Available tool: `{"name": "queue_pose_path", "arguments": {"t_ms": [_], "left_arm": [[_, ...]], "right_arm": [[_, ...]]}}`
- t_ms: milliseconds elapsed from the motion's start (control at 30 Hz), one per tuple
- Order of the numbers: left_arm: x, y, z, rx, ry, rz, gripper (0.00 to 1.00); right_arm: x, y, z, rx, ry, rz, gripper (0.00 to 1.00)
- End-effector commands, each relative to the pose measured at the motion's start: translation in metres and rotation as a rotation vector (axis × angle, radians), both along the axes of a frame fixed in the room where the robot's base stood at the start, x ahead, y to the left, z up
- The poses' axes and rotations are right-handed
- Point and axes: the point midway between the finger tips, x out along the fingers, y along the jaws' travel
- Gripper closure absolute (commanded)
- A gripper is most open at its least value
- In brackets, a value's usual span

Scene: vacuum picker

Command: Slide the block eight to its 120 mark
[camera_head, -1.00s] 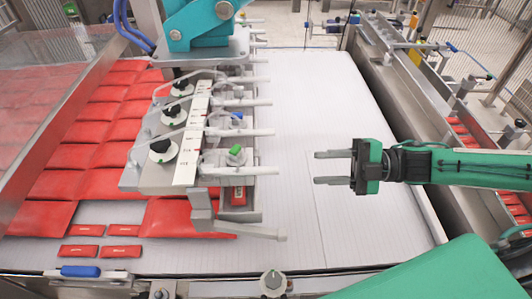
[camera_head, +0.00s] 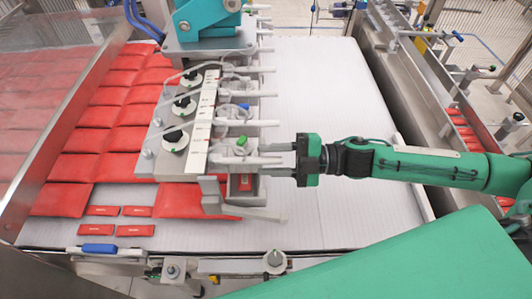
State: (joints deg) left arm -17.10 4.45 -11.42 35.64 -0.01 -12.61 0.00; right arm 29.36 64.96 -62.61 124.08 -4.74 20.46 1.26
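The vacuum picker (camera_head: 206,113) hangs over the white belt, with a row of sliding blocks along its right side. A pale scale strip (camera_head: 203,120) with small red marks runs beside them; its numbers are too small to read. The nearest block (camera_head: 241,155), with a green knob (camera_head: 242,141), may be block eight; I cannot read a label. My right gripper (camera_head: 270,158) points left at this block. Its two fingers are apart, one on each side of the block's rod, and partly overlap the block in view. Whether they touch it is unclear. My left gripper is not in view.
Red pouches (camera_head: 103,115) lie in rows left of the picker, with several small red packs (camera_head: 120,220) in front. A grey bar (camera_head: 245,211) sticks out right below the gripper. The white belt (camera_head: 330,90) is clear on the right.

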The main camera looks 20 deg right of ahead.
Motion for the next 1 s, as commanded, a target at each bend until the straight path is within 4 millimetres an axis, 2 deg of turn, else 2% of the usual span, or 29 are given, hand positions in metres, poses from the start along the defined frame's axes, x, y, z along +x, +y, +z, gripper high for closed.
{"name": "queue_pose_path", "arguments": {"t_ms": [133,467,667,867,1000], "left_arm": [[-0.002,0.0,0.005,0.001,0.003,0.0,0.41],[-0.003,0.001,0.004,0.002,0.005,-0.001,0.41],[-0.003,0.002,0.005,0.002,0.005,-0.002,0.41],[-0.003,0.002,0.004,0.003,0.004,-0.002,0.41],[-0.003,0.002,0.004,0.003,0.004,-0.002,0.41]], "right_arm": [[0.002,0.009,0.001,0.0,-0.001,0.0,0.62],[0.003,0.011,0.0,-0.002,-0.001,0.0,0.62],[0.003,0.011,0.0,-0.002,-0.001,0.0,0.99],[0.002,0.011,-0.001,-0.001,0.0,0.001,1.0],[-0.012,0.015,-0.002,0.0,0.004,0.002,1.0]]}}
